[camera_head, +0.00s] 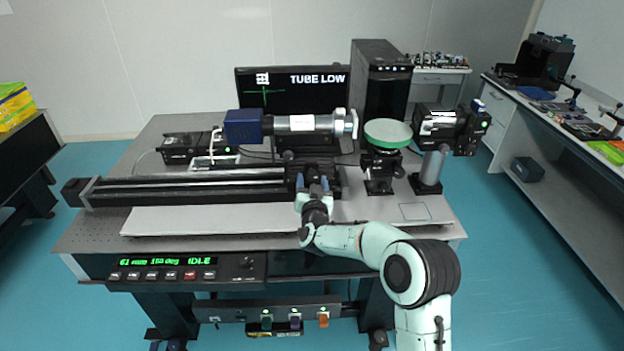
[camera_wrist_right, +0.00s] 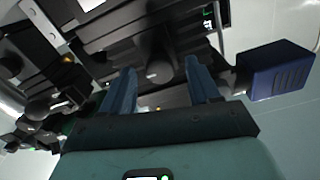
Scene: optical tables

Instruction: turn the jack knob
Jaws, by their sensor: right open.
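My right gripper (camera_head: 312,183) is in front of the black carriage (camera_head: 318,171) at the right end of the long rail, below the tube. In the right wrist view the blue fingers of my right gripper (camera_wrist_right: 160,68) are apart. A round dark knob (camera_wrist_right: 160,73) on a black block shows between and beyond them; I take it to be the jack knob. I cannot tell if the fingers reach around it, and no contact shows. In the head view the gripper hides the knob. My left gripper is not in view.
The tube with its blue box (camera_head: 244,126) lies above the rail (camera_head: 190,188). A green disc (camera_head: 388,132) on a black stand is close to the right, then a camera post (camera_head: 431,170). A monitor (camera_head: 291,92) reads TUBE LOW. A pale plate (camera_head: 210,220) lies in front of the rail.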

